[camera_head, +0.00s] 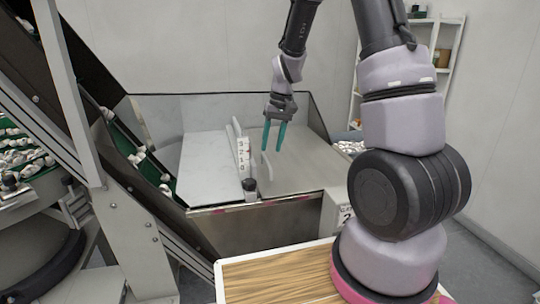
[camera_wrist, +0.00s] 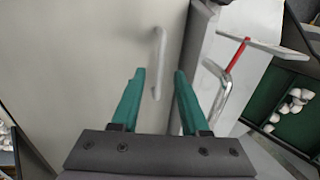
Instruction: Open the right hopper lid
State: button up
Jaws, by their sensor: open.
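The right hopper lid (camera_head: 310,168) is a flat grey panel lying over the right half of the metal hopper, and it looks closed. Its pale bar handle (camera_head: 266,168) stands near the lid's left side. In the wrist view the handle (camera_wrist: 159,50) shows on the lid (camera_wrist: 75,55), between and beyond my fingertips. My gripper (camera_head: 273,148) has two teal fingers and points down over the lid near the handle. It is open and empty in the wrist view (camera_wrist: 159,73). I cannot tell the exact gap between fingertips and handle.
The left hopper lid (camera_head: 208,165) is a paler panel, also lying flat. A divider with a numbered label (camera_head: 243,158) stands between the lids. A green conveyor (camera_head: 125,140) with white caps slopes along the left. A wooden-topped table (camera_head: 275,278) is in front.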

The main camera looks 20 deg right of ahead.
jog(key=shift+a+f, duration=0.25)
jog(key=shift+f, duration=0.8)
jog(key=shift+a+f, duration=0.2)
jog(key=shift+f, duration=0.8)
grip_shut()
